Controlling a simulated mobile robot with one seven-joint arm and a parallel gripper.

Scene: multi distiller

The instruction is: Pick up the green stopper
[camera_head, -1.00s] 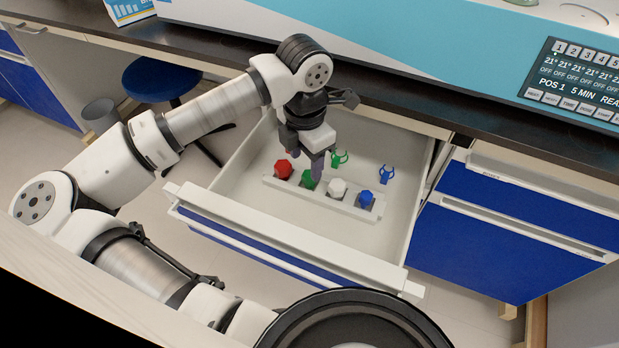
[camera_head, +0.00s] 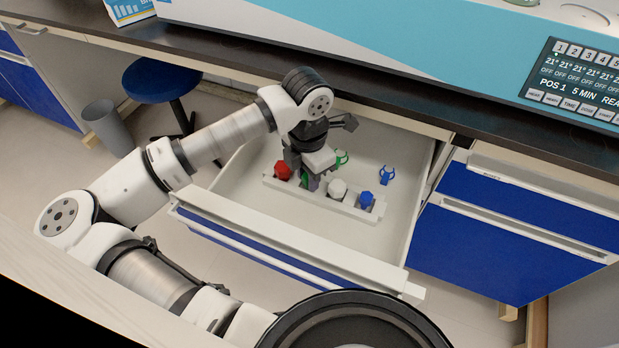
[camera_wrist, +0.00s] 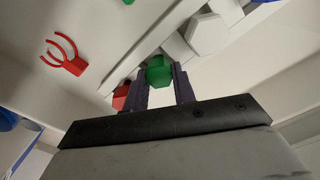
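The green stopper (camera_wrist: 159,71) sits in a white rack (camera_head: 353,209) inside the open drawer. In the head view my gripper (camera_head: 306,183) is lowered over the rack and hides most of the stopper. In the wrist view my gripper (camera_wrist: 162,82) has its two dark fingers spread, with the stopper's head between the fingertips. The fingers stand on either side of it and seem close to its sides; I cannot tell whether they touch it.
A red stopper (camera_head: 282,169) is close on the left in the rack. A white stopper (camera_head: 338,188) and a blue stopper (camera_head: 366,198) are on the right. A green clip (camera_head: 342,158) and a blue clip (camera_head: 386,175) lie behind. The drawer front (camera_head: 290,240) bounds the near side.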

